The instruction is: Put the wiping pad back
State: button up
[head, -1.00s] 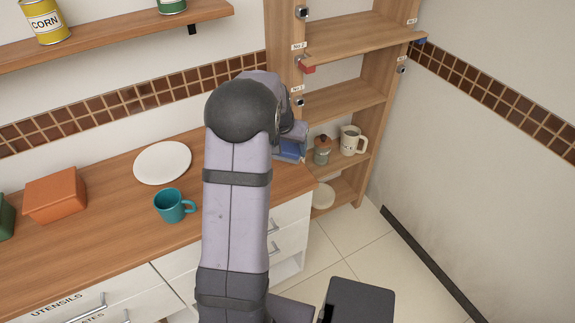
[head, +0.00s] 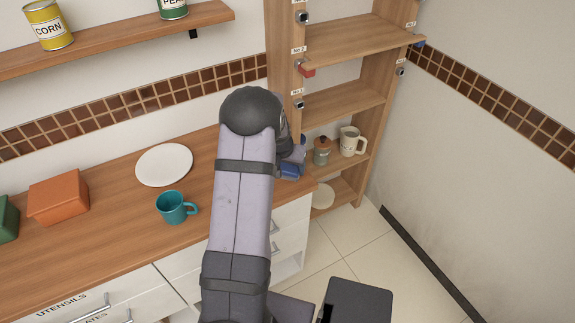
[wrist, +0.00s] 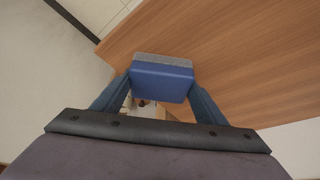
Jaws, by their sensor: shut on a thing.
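The wiping pad (wrist: 162,82) is blue with a grey layer along one side. My gripper (wrist: 160,90) is shut on it, one finger at each side, in the wrist view. In the head view the blue pad (head: 291,171) shows at the right end of the wooden counter (head: 120,205), beside the shelf unit. My arm hides most of the gripper there. I cannot tell whether the pad touches the counter.
The wooden shelf unit (head: 345,105) holds a moka pot (head: 322,152) and a cream mug (head: 350,141). A teal mug (head: 172,207), a white plate (head: 164,164) and an orange box (head: 58,197) stand on the counter. Counter space right of the plate is partly hidden by my arm.

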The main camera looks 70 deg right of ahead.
jog(key=shift+f, duration=0.25)
jog(key=o, duration=1.1)
jog(key=shift+r, duration=0.1)
jog(key=shift+r, duration=0.15)
jog(key=shift+a+r, duration=0.1)
jog(key=shift+r, duration=0.3)
jog(key=b+v, duration=0.2)
jog(key=v, duration=0.9)
